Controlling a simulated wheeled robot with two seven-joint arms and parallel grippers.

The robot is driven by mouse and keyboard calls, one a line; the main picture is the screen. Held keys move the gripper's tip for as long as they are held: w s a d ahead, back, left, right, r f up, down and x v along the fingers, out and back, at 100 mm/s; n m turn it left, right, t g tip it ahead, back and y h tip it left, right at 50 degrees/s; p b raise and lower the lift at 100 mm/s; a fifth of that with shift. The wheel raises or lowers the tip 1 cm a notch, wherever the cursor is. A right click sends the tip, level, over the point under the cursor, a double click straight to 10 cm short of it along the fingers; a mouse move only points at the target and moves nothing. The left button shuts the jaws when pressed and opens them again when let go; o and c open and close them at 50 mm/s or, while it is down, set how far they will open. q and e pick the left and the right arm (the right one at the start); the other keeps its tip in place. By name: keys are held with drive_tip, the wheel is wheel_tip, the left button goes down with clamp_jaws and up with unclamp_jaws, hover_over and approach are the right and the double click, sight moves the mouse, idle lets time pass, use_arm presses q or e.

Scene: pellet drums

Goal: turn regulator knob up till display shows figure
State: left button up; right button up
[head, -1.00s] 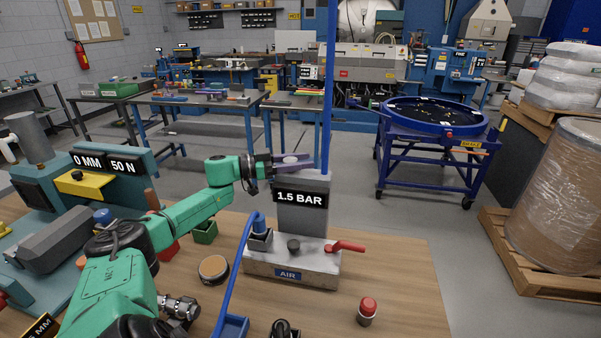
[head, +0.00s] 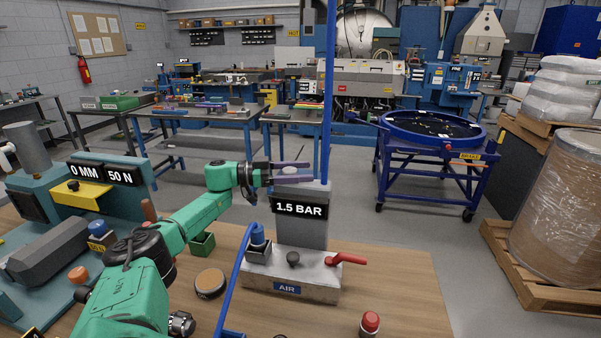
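The air regulator is a grey column (head: 301,234) on a pale base (head: 291,278) marked AIR. Its black display (head: 299,207) reads 1.5 BAR. A light grey knob (head: 290,171) sits on top of the column. My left gripper (head: 292,173) reaches in level from the left at the column's top. Its two fingers are apart, one on the far side of the knob and one on the near side, hiding part of it. I cannot tell if they press on it. My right gripper is out of view.
A blue upright post (head: 328,100) stands just behind the column. A red-capped piece (head: 370,322) and a round tin (head: 210,283) are on the bench (head: 410,290).

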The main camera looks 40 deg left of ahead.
use_arm(q)
drive_tip(key=shift+s+a+f, duration=0.15)
drive_tip(key=b+v, duration=0.4)
drive_tip(key=v, duration=1)
drive_tip(key=shift+b, duration=0.4)
